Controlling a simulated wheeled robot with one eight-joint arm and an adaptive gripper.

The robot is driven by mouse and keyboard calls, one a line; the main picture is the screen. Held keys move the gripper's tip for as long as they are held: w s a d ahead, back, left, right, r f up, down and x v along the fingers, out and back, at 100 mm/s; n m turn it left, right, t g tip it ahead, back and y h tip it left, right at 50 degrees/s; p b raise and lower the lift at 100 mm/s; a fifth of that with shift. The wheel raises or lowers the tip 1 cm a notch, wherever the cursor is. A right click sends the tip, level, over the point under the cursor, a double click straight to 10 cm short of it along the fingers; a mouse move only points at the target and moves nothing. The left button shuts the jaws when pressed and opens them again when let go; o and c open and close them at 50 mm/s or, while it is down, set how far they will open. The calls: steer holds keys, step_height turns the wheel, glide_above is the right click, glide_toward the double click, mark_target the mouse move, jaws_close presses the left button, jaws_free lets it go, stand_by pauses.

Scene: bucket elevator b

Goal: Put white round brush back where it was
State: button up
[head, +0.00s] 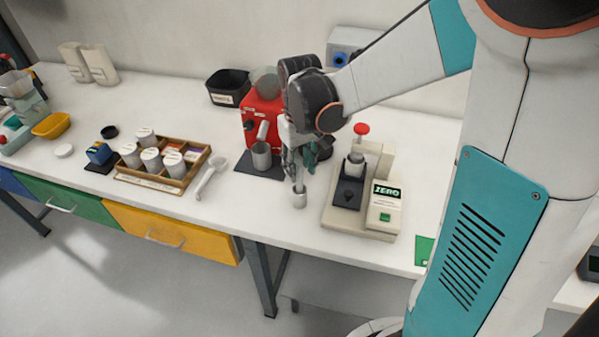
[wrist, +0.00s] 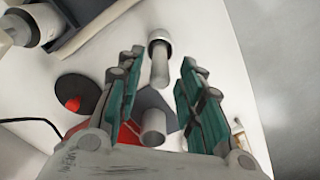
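The white round brush (head: 299,199) appears to stand upright on the table, below my gripper. It has a pale round head and a thin handle pointing up. In the wrist view the brush (wrist: 159,62) lies between the fingertips, with visible gaps to both. My gripper (head: 300,158) points down over it with its green-padded fingers spread apart. It also shows in the wrist view (wrist: 162,60). I cannot tell how far the fingers reach down along the handle.
A red machine (head: 262,115) with a metal cup (head: 262,155) stands left of my gripper. The ZERO device (head: 360,205) stands close on the right. A white scoop-like tool (head: 210,177) and a wooden tray (head: 197,155) of jars lie further left. The table's front edge is near.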

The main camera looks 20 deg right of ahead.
step_height(320, 180, up, 6)
steer(key=shift+r+p, duration=0.2)
steer(key=shift+p, duration=0.5)
steer(key=shift+s+r, duration=0.1)
steer(key=shift+r, duration=0.15)
steer(key=s+r+m+t, duration=0.1)
steer(key=s+r+t, duration=0.2)
steer(key=s, duration=0.4)
steer(key=s+r+t, duration=0.3)
steer(key=s+t, duration=0.1)
steer(key=s, duration=0.3)
steer(key=shift+s+r+m, duration=0.25)
steer(key=shift+s+m, duration=0.1)
steer(key=shift+m, duration=0.05)
